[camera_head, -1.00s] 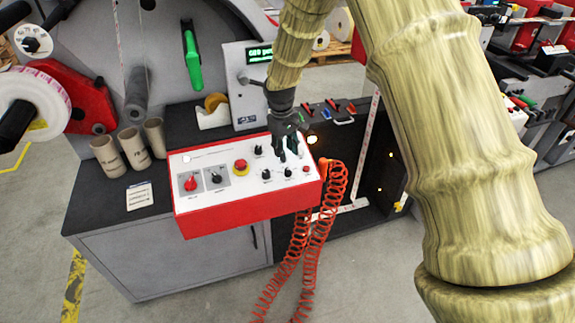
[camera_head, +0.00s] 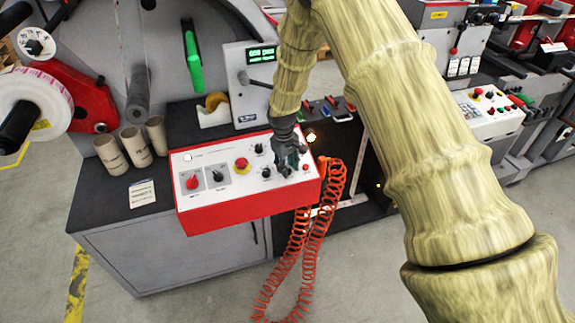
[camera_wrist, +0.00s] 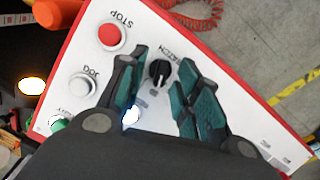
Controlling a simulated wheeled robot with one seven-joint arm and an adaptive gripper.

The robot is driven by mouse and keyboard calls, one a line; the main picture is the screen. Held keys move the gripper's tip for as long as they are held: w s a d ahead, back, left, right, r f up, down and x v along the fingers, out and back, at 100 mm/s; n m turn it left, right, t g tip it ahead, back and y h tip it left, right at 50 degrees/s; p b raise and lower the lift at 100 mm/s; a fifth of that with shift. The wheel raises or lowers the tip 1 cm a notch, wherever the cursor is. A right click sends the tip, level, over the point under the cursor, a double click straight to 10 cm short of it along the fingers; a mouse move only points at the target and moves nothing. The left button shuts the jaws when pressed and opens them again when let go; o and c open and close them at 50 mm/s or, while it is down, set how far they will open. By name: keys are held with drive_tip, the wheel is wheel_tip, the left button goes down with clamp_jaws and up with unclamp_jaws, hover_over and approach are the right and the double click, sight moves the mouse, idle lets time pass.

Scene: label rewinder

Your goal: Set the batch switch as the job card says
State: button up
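The red-sided control box with a white top (camera_head: 245,195) stands on the bench. It carries a red knob (camera_head: 192,182) and a black knob (camera_head: 217,175) at the left, and smaller controls further right. My gripper (camera_head: 288,170) is low over the right part of the panel. In the wrist view its two dark green fingers (camera_wrist: 160,100) are apart, one on each side of a black knob (camera_wrist: 158,72); contact cannot be told. The job card (camera_head: 141,193) seems to lie on the bench; its text is unreadable.
A red stop button (camera_wrist: 111,36) and a white jog button (camera_wrist: 82,84) are beside the left finger. A red emergency button (camera_head: 241,165) is mid-panel. Coiled red hose (camera_head: 310,230) hangs at the box's right. Cardboard cores (camera_head: 134,147) and a display (camera_head: 252,70) stand behind.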

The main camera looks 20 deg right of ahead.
clamp_jaws()
drive_tip(key=shift+m, duration=0.3)
drive_tip(key=shift+d+m+y+b, duration=0.15)
drive_tip(key=shift+m+y+b, duration=0.4)
drive_tip(key=shift+m, duration=0.65)
drive_tip(key=shift+d+m+y+b, duration=0.2)
drive_tip(key=shift+m+y+b, duration=0.35)
drive_tip(key=shift+m, duration=1.65)
unclamp_jaws()
